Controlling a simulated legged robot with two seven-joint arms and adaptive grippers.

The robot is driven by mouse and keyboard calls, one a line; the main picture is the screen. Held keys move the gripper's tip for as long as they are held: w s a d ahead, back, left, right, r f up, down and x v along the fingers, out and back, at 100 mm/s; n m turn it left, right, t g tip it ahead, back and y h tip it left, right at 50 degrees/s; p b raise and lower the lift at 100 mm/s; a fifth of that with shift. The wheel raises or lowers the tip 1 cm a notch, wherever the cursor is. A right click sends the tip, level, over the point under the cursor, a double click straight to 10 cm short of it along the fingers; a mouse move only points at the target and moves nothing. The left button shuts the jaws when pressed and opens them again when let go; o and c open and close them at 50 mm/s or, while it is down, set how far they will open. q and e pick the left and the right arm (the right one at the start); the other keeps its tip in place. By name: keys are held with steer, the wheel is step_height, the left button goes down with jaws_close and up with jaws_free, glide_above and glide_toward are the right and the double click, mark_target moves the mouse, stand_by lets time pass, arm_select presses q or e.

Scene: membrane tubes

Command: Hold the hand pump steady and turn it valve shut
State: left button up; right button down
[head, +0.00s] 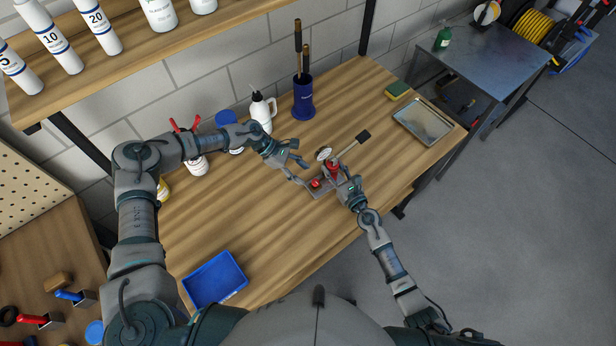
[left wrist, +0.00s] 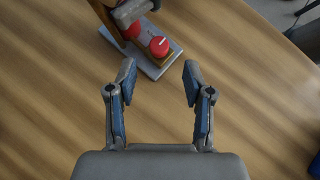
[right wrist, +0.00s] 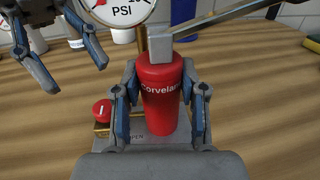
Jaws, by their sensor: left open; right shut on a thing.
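The hand pump is a red cylinder (right wrist: 162,98) marked "Corvelan" on a grey base plate (head: 318,191), with a round PSI gauge (head: 323,154) and a long lever handle (head: 352,145) with a black grip. My right gripper (right wrist: 158,92) is shut around the red cylinder, a finger on each side. The valve is a red round knob with a white line (left wrist: 158,46), low on the base beside the cylinder; it also shows in the right wrist view (right wrist: 102,110). My left gripper (left wrist: 158,75) is open and empty, apart from the knob, which lies beyond its fingertips.
A blue tray (head: 215,280) lies at the table's front left. A blue holder (head: 303,100) with tools, a white bottle (head: 262,112) and other bottles stand along the back. A metal tray (head: 423,121) lies at the right. The front middle of the table is clear.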

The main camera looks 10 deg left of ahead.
steer(key=shift+a, duration=0.2)
arm_select(q)
steer(key=s+v, duration=0.1)
steer(key=v, duration=0.6)
steer(key=shift+w+a+r, duration=0.15)
steer(key=shift+w+a, duration=0.25)
steer(key=shift+w, duration=0.1)
arm_select(e)
steer(key=c, duration=0.6)
jaws_free()
steer(key=shift+o, duration=0.2)
steer(key=shift+d, duration=0.1)
